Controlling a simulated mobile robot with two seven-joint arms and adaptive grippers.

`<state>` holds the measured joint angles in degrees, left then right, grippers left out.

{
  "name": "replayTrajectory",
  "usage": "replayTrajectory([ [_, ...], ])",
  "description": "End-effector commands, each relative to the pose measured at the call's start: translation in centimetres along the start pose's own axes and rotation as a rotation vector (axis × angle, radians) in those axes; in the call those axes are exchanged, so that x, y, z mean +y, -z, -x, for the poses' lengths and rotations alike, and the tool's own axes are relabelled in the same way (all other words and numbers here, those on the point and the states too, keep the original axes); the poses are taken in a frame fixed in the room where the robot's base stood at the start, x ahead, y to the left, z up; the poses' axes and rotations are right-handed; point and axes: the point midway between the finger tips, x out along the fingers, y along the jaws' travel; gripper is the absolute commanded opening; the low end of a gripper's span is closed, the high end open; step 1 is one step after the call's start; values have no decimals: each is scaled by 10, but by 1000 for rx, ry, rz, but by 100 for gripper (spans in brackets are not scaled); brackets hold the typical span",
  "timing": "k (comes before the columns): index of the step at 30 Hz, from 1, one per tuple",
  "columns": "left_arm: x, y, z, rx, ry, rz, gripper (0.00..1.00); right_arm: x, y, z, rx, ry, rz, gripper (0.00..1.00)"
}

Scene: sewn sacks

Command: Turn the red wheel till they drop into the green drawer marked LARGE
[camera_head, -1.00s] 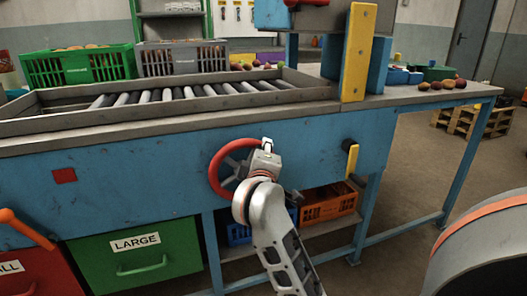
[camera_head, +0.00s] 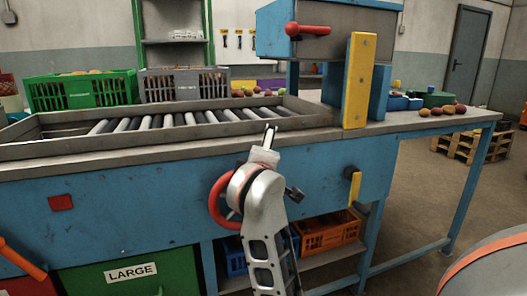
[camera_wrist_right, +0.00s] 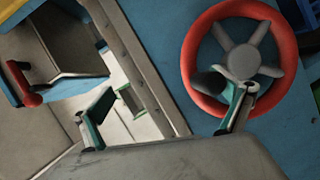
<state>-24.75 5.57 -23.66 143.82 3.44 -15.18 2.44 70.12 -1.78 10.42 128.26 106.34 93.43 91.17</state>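The red wheel (camera_head: 218,203) is on the blue bench front, its right side hidden behind my right arm. My right gripper (camera_head: 269,138) is just above and right of it, in front of the bench edge. In the right wrist view the wheel (camera_wrist_right: 198,50) shows its rim and grey spokes. There my right gripper (camera_wrist_right: 172,100) has its fingers wide apart, with nothing between them; one overlaps the wheel's lower rim and hub, contact unclear. The green drawer marked LARGE (camera_head: 178,275) is low at left, cut by the frame edge; its inside is hidden. My left gripper is out of view.
A roller tray (camera_head: 60,150) lies on the bench top, with green (camera_head: 80,92) and grey crates (camera_head: 185,85) behind. A yellow post (camera_head: 358,80) and yellow handle (camera_head: 354,187) are at right. An orange lever (camera_head: 22,260) is at far left. Blue and orange crates (camera_head: 328,236) sit below.

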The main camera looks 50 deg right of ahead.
Motion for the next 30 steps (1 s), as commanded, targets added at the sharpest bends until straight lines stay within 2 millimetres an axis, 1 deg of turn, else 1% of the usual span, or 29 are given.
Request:
replayTrajectory([
  [1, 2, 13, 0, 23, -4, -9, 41, 48, 2, 14, 11, -81, -32, 83],
  [2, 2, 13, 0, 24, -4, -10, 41, 28, 3, 7, 7, -35, -17, 83],
  [5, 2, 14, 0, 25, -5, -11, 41, 28, 4, 9, 8, -34, -19, 79],
  [11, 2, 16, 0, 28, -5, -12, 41, 24, 5, 20, 11, -32, -19, 73],
  [13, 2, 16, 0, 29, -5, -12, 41, 23, 4, 24, 10, -33, -19, 73],
  [19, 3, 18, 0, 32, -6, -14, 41, 20, 4, 37, 10, -32, -19, 69],
  [27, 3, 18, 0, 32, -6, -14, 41, 16, 3, 53, 10, -31, -17, 69],
  [30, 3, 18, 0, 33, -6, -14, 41, 14, 3, 59, 10, -30, -18, 67],
])
